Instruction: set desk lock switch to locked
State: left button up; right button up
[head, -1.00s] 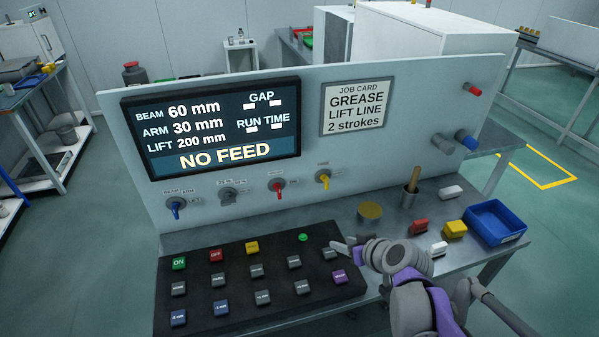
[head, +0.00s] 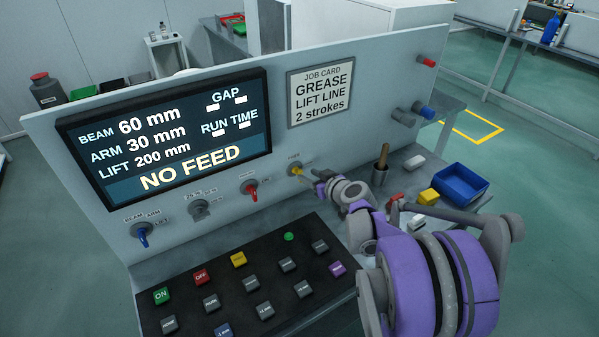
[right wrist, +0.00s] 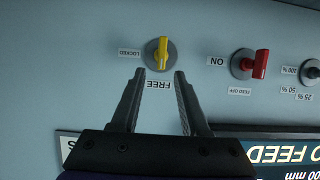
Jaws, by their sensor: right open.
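The desk lock switch is a yellow knob (head: 296,170) on the upright panel, right of the red knob. In the right wrist view, which is upside down, the yellow knob (right wrist: 162,52) stands upright in line with the FREE label (right wrist: 159,85), and the LOCKED label (right wrist: 129,53) is to its left. My right gripper (head: 314,178) is just in front of the knob. In the right wrist view its two fingers (right wrist: 159,72) are apart and empty, with the knob just beyond the tips. My left gripper is out of view.
The red feed knob (head: 249,188) sits to the left of the yellow one. A black button box (head: 240,318) lies below.

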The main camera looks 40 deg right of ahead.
aim_at(302, 172)
jog(key=x, duration=0.5)
jog(key=shift+w+f, duration=0.2)
jog(key=shift+w, duration=0.1)
grip_shut()
